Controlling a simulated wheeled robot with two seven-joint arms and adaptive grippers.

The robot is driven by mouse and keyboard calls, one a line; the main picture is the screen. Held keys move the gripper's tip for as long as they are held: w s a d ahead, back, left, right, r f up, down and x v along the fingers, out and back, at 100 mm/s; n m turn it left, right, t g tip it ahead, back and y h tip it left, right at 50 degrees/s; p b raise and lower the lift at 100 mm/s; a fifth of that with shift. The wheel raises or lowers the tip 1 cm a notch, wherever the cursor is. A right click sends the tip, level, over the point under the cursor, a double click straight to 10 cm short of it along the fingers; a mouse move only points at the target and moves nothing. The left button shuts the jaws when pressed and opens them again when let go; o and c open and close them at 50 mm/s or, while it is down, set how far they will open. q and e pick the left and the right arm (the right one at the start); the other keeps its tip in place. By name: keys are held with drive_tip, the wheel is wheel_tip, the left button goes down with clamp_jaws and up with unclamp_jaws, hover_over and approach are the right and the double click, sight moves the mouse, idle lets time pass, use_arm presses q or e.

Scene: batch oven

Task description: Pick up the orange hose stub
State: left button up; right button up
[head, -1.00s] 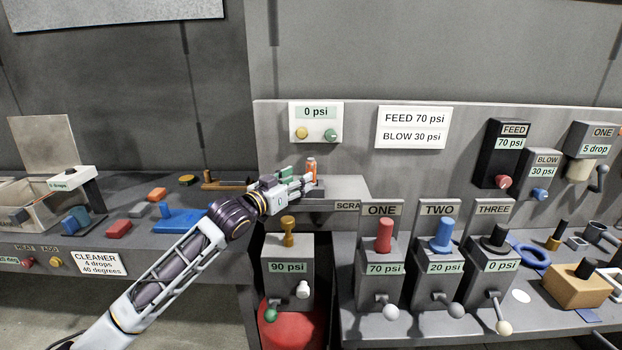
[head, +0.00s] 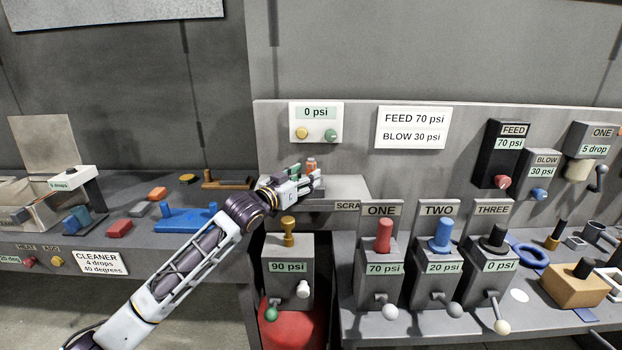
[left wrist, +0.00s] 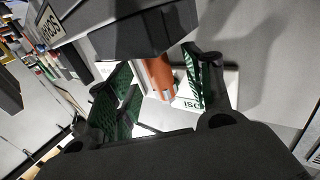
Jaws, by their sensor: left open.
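The orange hose stub (head: 311,163) stands on the grey block at the left end of the shelf marked SCRA, its lower part hidden by my left gripper (head: 302,180). The stub (left wrist: 158,76) also shows in the left wrist view, between the two green-padded fingers of the open gripper (left wrist: 155,88). There is a visible gap on its left side; the right finger is closer to it. I cannot tell whether that finger touches it. My right gripper is not in view.
A panel reading 0 psi (head: 316,122) is on the wall behind the stub. A yellow-topped 90 psi unit (head: 287,268) stands below the gripper. The shelf (head: 347,187) to the right of the stub is clear.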

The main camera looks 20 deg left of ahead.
use_arm(q)
drive_tip(key=shift+w+d, duration=0.3)
drive_tip(key=shift+w, duration=0.15)
drive_tip(key=shift+w+d, duration=0.2)
drive_tip(key=shift+w, duration=0.5)
drive_tip(key=shift+w+d, duration=0.1)
drive_tip(key=shift+w, duration=0.2)
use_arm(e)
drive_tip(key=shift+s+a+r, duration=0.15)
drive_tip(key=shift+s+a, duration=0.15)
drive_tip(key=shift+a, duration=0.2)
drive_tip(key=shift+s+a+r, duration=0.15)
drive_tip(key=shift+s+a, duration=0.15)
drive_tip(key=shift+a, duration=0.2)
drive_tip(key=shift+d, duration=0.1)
